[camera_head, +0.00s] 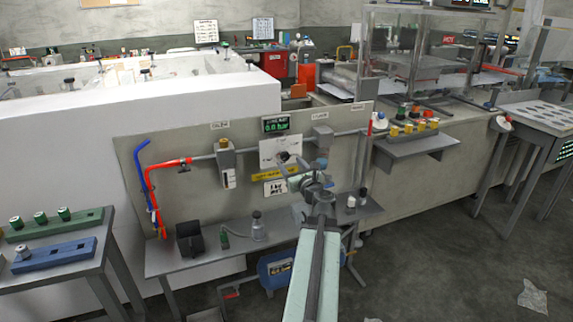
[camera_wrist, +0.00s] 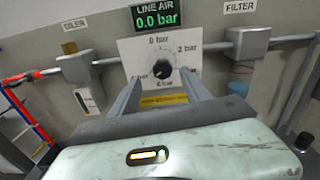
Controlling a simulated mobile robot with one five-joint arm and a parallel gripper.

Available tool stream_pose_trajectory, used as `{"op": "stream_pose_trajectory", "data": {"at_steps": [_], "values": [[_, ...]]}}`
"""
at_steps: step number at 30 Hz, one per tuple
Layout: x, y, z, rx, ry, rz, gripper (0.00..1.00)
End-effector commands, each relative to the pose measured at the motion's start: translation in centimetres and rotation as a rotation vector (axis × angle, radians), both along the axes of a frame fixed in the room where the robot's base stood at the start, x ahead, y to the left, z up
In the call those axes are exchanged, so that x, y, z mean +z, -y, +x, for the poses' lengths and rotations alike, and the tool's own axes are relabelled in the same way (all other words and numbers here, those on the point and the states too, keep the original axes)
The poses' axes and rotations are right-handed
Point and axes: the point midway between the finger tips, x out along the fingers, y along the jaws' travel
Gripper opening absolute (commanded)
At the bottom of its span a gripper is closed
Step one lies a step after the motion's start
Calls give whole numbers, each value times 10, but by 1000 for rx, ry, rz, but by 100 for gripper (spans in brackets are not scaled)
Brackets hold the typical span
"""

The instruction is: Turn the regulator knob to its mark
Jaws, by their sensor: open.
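The regulator knob (camera_wrist: 162,69) is a small dark round knob on a white dial plate (camera_wrist: 188,44) with bar markings around it, seen in the wrist view. It also shows in the head view as a dark knob (camera_head: 284,157) on the white plate. A green display above the plate (camera_wrist: 158,20) reads 0.0 bar. My gripper (camera_wrist: 163,90) is open, its two grey fingers pointing at the plate on either side below the knob. In the head view my arm reaches to the panel, and my gripper (camera_head: 296,168) is close to the knob. Contact cannot be told.
A grey pipe runs across the panel with the oiler (camera_wrist: 85,91) at left and the filter (camera_wrist: 243,47) at right. A yellow label (camera_wrist: 163,100) lies under the dial. A shelf below the panel holds a dark bin (camera_head: 189,239) and small fittings.

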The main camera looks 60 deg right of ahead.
Motion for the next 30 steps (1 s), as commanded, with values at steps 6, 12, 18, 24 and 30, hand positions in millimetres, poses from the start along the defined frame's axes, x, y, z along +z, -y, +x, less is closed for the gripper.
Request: {"op": "stream_pose_trajectory", "data": {"at_steps": [6,12,18,24,30], "values": [[1,7,-3,-13,14,11,55],[1,22,19,-10,12,8,55],[1,45,49,-10,11,8,55],[1,51,59,-11,11,8,55],[1,50,58,-11,11,8,39]]}}
